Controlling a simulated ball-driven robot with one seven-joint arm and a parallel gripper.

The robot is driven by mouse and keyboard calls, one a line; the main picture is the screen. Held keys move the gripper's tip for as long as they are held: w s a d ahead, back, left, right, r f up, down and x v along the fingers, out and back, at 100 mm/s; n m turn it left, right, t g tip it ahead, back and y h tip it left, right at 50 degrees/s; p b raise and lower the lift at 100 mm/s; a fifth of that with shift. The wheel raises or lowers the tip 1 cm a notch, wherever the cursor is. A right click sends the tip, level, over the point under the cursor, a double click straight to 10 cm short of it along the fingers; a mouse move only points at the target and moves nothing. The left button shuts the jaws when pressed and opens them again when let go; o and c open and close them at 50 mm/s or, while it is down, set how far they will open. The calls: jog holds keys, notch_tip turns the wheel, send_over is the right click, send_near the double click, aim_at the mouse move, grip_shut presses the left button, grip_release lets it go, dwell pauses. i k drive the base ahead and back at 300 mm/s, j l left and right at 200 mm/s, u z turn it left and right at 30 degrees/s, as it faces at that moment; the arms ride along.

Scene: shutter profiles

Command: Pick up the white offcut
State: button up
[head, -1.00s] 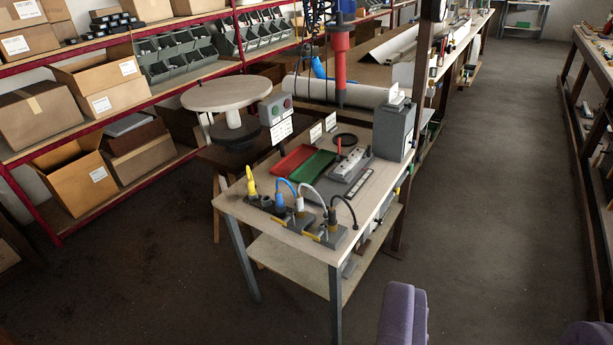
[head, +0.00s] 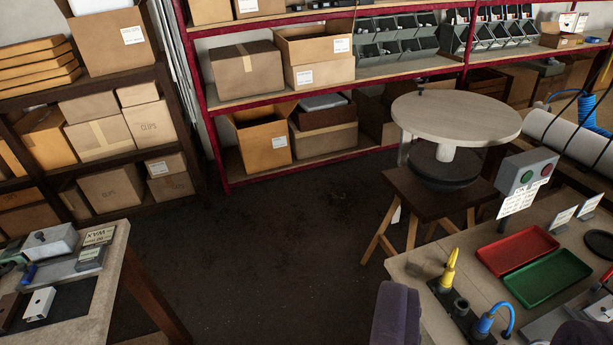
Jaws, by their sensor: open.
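A small white block-like piece (head: 39,304) lies on a dark mat on the bench at the lower left; it looks like the white offcut, though it is small in the picture. My gripper (head: 488,322) shows at the bottom edge as two purple-grey fingers set wide apart. It is open, with no object seen held between them. It appears in front of the right-hand table, far to the right of the white piece.
The left bench (head: 110,275) also carries a grey-white device (head: 50,243) and a brown block (head: 8,308). The right table (head: 425,262) holds a red tray (head: 518,249), a green tray (head: 547,278) and plugs. Dark floor (head: 250,260) lies clear between them.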

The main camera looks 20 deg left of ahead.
aim_at(38, 308)
jog(key=i+j+u, duration=0.2)
jog(key=i+u, duration=0.15)
jog(key=i, duration=0.15)
jog(key=i+u, duration=0.4)
jog(key=i+l+u, duration=0.1)
jog(key=i+u, duration=0.25)
jog(key=i, duration=0.3)
jog(key=i+u, duration=0.65)
jog(key=i+l+u, duration=0.2)
jog(key=i+u, duration=0.7)
jog(key=u, duration=0.15)
jog(key=i+l+u, duration=0.15)
jog(key=u, duration=0.25)
jog(key=i, duration=0.1)
